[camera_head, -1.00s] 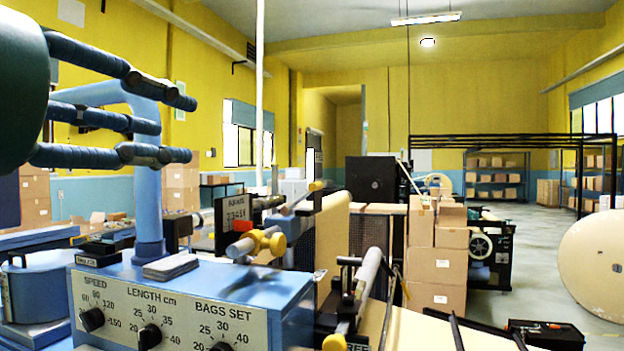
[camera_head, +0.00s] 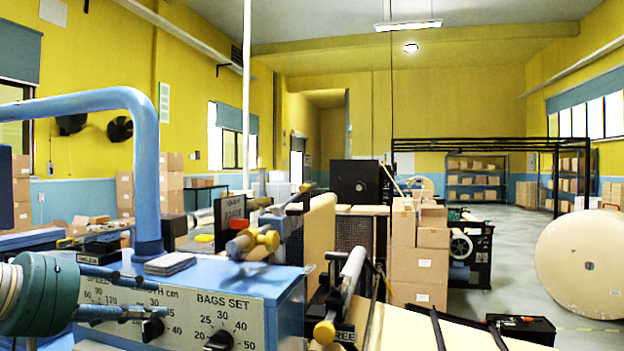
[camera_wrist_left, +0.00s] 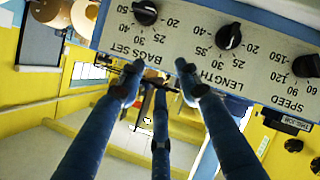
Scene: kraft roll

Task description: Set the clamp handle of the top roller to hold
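My left gripper (camera_head: 158,298) is at the lower left of the head view, in front of the blue control box's dial panel. Its blue fingers are spread and empty; they also show apart in the left wrist view (camera_wrist_left: 160,86), below the dials. A grey roller (camera_head: 352,268) with a black bracket and yellow end knob (camera_head: 324,332) stands right of the box, by a label partly reading "REE". Behind the box are yellow fittings (camera_head: 254,242) and a higher bar. I cannot tell which part is the clamp handle. My right gripper is not in view.
The blue control box (camera_head: 282,290) with a bent blue pipe (camera_head: 148,170) stands between my gripper and the rollers. Stacked cartons (camera_head: 418,262) and a large paper roll (camera_head: 585,265) are at right.

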